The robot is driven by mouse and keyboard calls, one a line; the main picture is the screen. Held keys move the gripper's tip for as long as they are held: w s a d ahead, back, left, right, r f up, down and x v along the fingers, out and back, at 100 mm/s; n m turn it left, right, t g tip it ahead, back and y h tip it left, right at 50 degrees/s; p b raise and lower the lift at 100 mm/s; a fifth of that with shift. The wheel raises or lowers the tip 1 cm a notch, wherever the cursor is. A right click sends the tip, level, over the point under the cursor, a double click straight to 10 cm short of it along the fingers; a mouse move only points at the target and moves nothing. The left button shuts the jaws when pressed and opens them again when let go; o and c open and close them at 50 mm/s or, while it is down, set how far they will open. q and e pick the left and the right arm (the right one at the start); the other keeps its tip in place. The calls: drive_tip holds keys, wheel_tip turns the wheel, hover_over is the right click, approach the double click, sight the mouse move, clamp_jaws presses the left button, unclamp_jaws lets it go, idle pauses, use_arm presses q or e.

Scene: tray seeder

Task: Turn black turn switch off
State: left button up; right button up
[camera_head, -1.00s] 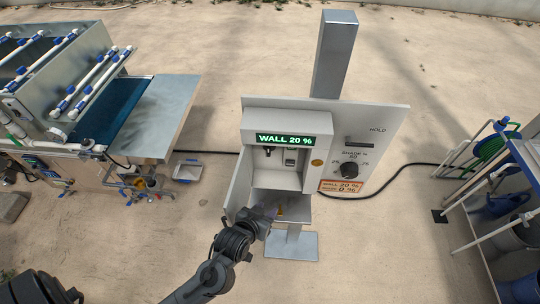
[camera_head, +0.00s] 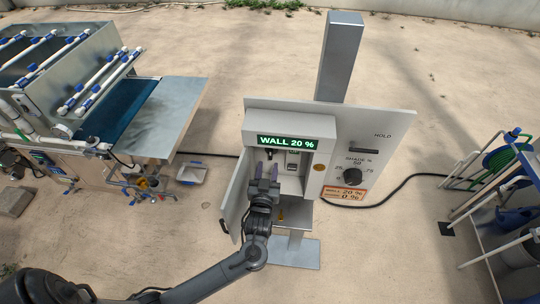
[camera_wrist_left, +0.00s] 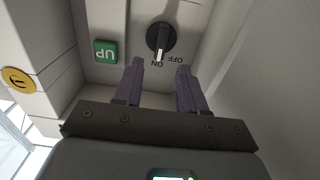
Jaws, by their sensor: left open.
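The black turn switch (camera_wrist_left: 160,37) is on the back wall inside the open grey control box (camera_head: 252,122). In the left wrist view its white pointer line points at the ON label (camera_wrist_left: 160,63), with the OFF label (camera_wrist_left: 177,59) beside it; the picture is upside down. My left gripper (camera_wrist_left: 159,67) is open and empty, its two purple-grey fingers pointing at the switch, one to each side of it and short of it. In the head view the left gripper (camera_head: 267,169) reaches into the box and partly hides the switch. My right gripper is not in view.
A green UP button (camera_wrist_left: 106,51) sits beside the switch. The box door (camera_head: 234,196) hangs open at left. A shade dial (camera_head: 353,176) is on the right panel, and a display (camera_head: 287,142) reads WALL 20 %.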

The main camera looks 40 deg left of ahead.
sight(270, 154)
use_arm(q)
drive_tip(key=shift+p+x, duration=0.45)
drive_tip(key=shift+x, duration=2.4)
drive_tip(key=shift+c, duration=0.3)
clamp_jaws()
